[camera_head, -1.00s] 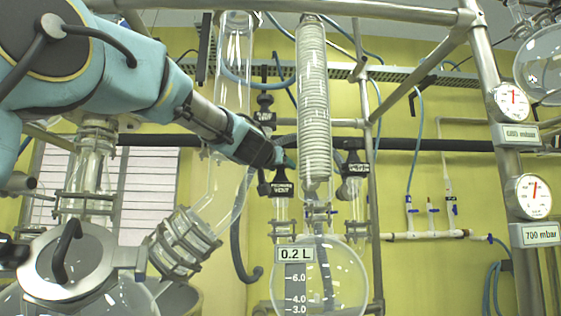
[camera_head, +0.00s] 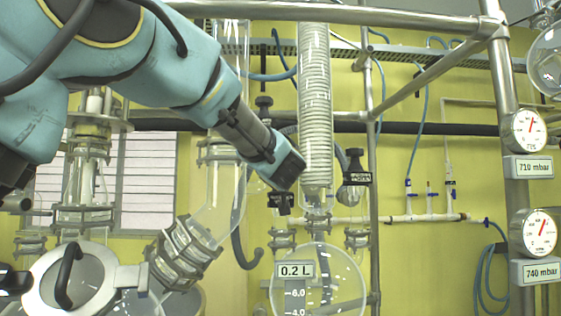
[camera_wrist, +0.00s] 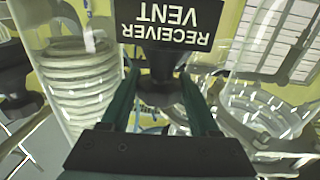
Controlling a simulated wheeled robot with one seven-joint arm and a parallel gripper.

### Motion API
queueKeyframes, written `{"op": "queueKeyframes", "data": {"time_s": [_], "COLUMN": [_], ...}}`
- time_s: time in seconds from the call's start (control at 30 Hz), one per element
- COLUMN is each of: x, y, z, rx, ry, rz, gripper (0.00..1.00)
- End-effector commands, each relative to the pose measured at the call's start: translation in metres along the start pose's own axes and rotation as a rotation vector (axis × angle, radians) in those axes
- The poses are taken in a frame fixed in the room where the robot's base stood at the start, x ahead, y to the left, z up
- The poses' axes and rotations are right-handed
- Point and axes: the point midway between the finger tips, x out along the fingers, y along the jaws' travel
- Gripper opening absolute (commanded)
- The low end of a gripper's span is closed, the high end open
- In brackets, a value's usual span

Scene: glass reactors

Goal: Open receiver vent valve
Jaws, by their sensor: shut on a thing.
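The receiver vent valve shows in the wrist view as a dark knob (camera_wrist: 160,82) with a black "RECEIVER VENT" sign (camera_wrist: 170,22), upside down there. My gripper (camera_wrist: 160,100) is shut on this knob, one finger on each side. In the head view my gripper (camera_head: 290,172) points down and right, just left of the coiled glass condenser. A dark valve part (camera_head: 281,200) shows just below its tip; its label is not readable there. The knob itself is hidden behind the gripper in that view.
The glass condenser (camera_head: 315,110) stands close to my gripper, above the round 0.2 L flask (camera_head: 318,285). Another black-handled valve (camera_head: 356,178) is to the right. Pressure gauges read 710 mbar (camera_head: 528,130) and 740 mbar (camera_head: 540,232) on the steel frame. A metal bar (camera_head: 350,14) crosses above.

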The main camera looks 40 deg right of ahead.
Motion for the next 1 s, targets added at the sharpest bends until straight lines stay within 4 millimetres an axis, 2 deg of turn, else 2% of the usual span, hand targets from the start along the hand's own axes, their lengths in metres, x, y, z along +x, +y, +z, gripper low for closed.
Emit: {"op": "queueKeyframes", "data": {"time_s": [0.6, 1.0], "x": [0.0014, 0.001], "y": [0.0017, 0.0008], "z": [0.004, 0.0031], "rx": [0.002, 0.002], "ry": [-0.004, -0.003], "rz": [-0.483, -0.645], "gripper": [0.06, 0.06]}}
